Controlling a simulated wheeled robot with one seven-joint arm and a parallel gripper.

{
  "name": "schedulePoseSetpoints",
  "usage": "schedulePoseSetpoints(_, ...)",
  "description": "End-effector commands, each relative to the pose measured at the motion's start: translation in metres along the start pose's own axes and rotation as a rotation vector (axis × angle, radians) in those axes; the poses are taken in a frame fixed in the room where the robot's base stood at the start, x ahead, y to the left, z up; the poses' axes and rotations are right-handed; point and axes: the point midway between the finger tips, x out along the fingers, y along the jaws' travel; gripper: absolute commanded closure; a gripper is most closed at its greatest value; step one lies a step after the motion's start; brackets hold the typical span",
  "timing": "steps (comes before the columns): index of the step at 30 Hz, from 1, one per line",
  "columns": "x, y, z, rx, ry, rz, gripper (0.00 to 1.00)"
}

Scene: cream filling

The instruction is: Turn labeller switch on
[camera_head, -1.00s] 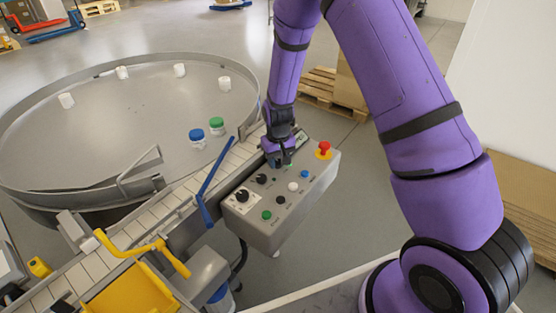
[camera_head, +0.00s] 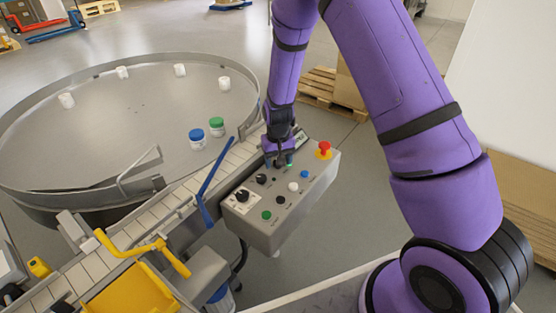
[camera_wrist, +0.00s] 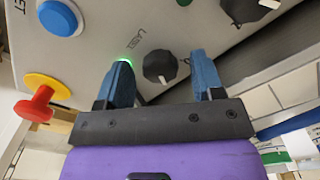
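The labeller switch (camera_wrist: 160,66) is a round black knob with a white mark, beside partly readable "LABEL" lettering in the wrist view. My gripper (camera_wrist: 163,80) is open, its two blue fingers on either side of the knob with gaps showing. A green light (camera_wrist: 125,62) glows at the left fingertip, partly covered by it. In the head view my gripper (camera_head: 278,164) is at the far end of the grey control box (camera_head: 262,232) and hides the knob.
A red emergency button (camera_head: 324,148) stands up at the box's right corner. Other black knobs (camera_head: 242,195) and coloured buttons (camera_head: 293,187) are nearby. A blue rail (camera_head: 212,178) and conveyor (camera_head: 150,217) run along the left, next to a round turntable (camera_head: 120,125).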

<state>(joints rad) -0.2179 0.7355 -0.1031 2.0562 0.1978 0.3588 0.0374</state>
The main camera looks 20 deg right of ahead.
Motion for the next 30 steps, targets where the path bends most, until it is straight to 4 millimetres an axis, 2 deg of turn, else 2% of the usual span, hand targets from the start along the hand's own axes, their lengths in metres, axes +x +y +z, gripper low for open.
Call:
schedulePoseSetpoints(7, -0.001, 0.0, 0.0, -0.001, 0.0, 0.0, 0.39)
schedulePoseSetpoints(11, -0.008, 0.0, -0.001, -0.001, 0.002, 0.0, 0.39)
schedulePoseSetpoints(24, -0.083, 0.0, -0.001, -0.001, 0.004, -0.001, 0.39)
schedulePoseSetpoints(30, -0.104, 0.0, 0.0, 0.0, 0.001, -0.001, 0.39)
